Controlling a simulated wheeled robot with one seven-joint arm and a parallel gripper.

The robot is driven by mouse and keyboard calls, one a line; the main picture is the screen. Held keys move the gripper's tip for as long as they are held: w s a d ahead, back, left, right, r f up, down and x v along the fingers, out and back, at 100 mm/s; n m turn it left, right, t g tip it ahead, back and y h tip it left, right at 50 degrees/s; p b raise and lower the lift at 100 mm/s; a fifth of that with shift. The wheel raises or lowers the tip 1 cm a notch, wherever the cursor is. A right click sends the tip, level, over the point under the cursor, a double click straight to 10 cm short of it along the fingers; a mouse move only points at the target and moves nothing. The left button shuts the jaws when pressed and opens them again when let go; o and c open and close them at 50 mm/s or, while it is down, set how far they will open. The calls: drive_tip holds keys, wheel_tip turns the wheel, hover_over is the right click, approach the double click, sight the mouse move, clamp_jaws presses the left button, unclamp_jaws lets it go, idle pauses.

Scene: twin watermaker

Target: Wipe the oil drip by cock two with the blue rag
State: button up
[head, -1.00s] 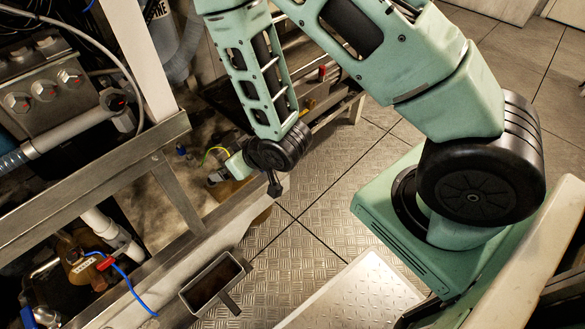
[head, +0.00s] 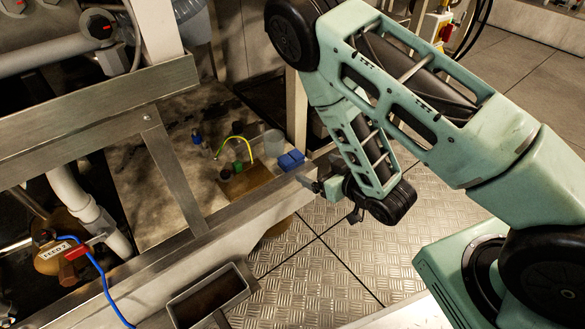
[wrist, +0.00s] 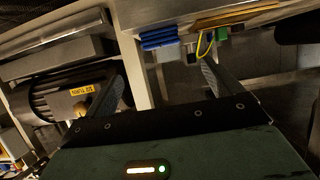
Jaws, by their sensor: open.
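A folded blue bundle, which looks like the blue rag (head: 290,160), lies on the steel ledge beside a clear cup. It also shows in the wrist view (wrist: 158,38), roughly between my fingers and beyond their tips. My gripper (head: 313,183) is just right of and below the rag in the head view, partly hidden by my wrist. In the wrist view my gripper (wrist: 163,70) is open and empty. A brass valve (head: 60,257) with a red lever and a tag that seems to read FEED 2 is at lower left. I cannot make out an oil drip by it.
A brown mat (head: 255,178) holds small bottles and a yellow-green tube. A dark open tray (head: 210,297) stands below the ledge. The chequered floor (head: 330,265) is clear.

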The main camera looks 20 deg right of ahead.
sight(294, 159)
drive_tip(key=b+x, duration=0.5)
drive_tip(key=x, duration=0.3)
drive_tip(key=shift+a+f, duration=0.1)
drive_tip(key=b+x, duration=0.3)
drive_tip(key=x, duration=0.1)
drive_tip(key=shift+a+f, duration=0.1)
drive_tip(key=shift+f, duration=0.15)
drive_tip(key=shift+w+a+f, duration=0.1)
drive_tip(key=shift+w+a, duration=0.05)
drive_tip(key=shift+w, duration=0.4)
drive_tip(key=c, duration=1.1)
drive_tip(key=shift+c, duration=0.2)
